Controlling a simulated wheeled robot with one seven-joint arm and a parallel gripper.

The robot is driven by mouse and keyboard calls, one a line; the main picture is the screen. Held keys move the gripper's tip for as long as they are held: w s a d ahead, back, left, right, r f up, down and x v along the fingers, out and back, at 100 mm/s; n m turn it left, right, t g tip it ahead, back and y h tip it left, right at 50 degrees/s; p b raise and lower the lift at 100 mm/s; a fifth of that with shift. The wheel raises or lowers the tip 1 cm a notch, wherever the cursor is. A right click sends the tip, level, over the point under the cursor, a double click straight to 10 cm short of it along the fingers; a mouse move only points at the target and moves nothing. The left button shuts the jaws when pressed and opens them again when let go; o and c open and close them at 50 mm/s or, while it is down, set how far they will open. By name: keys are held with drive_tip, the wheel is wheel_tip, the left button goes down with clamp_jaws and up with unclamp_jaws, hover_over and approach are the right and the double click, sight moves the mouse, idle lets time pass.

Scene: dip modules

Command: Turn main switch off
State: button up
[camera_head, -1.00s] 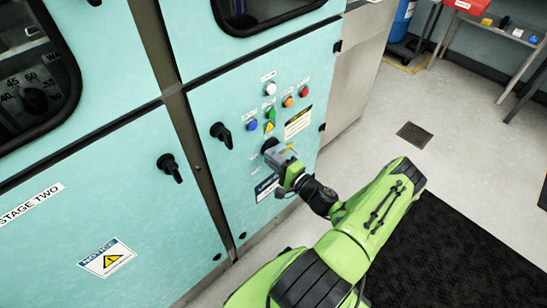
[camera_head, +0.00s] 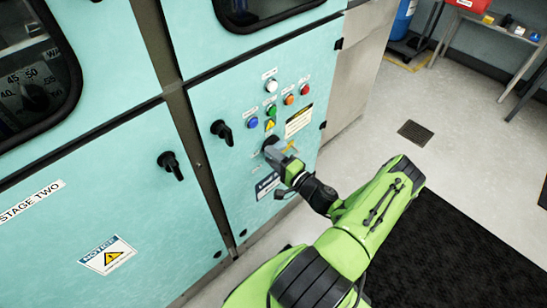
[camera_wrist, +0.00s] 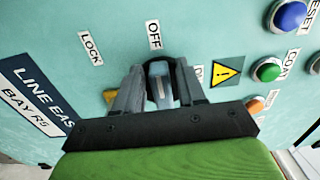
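The main switch is a rotary knob with a black round base (camera_head: 270,143) and a grey handle, on the teal cabinet's right panel. In the wrist view the knob's handle (camera_wrist: 159,84) points at the OFF label (camera_wrist: 154,34). The LOCK label (camera_wrist: 90,48) is to its left, and another label to its right is partly hidden by a finger. My gripper (camera_head: 279,157) is at the knob. In the wrist view my gripper's fingers (camera_wrist: 160,92) stand on both sides of the handle. I cannot tell whether they press on it.
Coloured buttons, including a blue one (camera_head: 252,123) and a red one (camera_head: 305,89), sit above the switch. A black handle (camera_head: 222,132) is to its left and another (camera_head: 170,165) on the neighbouring panel. A warning label (camera_wrist: 227,72) is near my fingers.

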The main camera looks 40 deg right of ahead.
drive_tip(key=shift+o, duration=0.6)
drive_tip(key=shift+s, duration=0.1)
drive_tip(key=s+p, duration=0.2)
drive_tip(key=s, duration=1.3)
drive_tip(key=shift+s+d+p, duration=0.2)
drive_tip(key=shift+s+p, duration=0.1)
drive_tip(key=shift+p, duration=0.05)
